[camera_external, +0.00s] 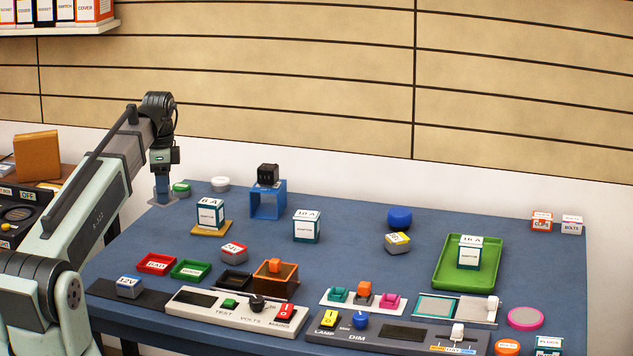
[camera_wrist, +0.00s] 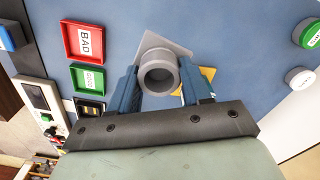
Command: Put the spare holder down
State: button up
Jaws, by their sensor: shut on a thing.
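The spare holder seems to be the grey round socket on a flat square plate (camera_wrist: 159,58), seen between my fingers in the wrist view. My gripper (camera_wrist: 160,88) is shut on it, one blue finger on each side. In the external view my gripper (camera_external: 162,184) points down at the back left of the table. The grey holder (camera_external: 162,198) shows just below the fingertips, its plate at or very near the blue tabletop. I cannot tell whether the plate touches the table.
A green round piece (camera_external: 181,188) and a white one (camera_external: 220,184) stand close to the right of my gripper. The 6 A adaptor box (camera_external: 210,213) is on a yellow mat, near a blue stand (camera_external: 268,203). Bare table lies in front, before the red tray (camera_external: 156,264).

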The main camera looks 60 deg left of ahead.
jog(key=w+d+m, duration=0.1)
jog(key=w+d, duration=0.4)
jog(key=d, duration=0.1)
jog(key=w+d+m, duration=0.2)
jog(key=w+d, duration=0.4)
jog(key=w+d+m, duration=0.1)
jog(key=w+d, duration=0.5)
jog(key=shift+d+f+m, duration=0.25)
jog(key=shift+d+m, duration=0.05)
jog(key=shift+d, duration=0.1)
jog(key=shift+c, duration=0.7)
jog(key=m, duration=1)
send_over(391, 284)
jog(key=shift+f, duration=4.6)
jog(key=shift+f, duration=0.1)
jog(key=o, duration=1.1)
notch_tip(391, 284, up, 12)
jog(key=shift+s+r, duration=0.1)
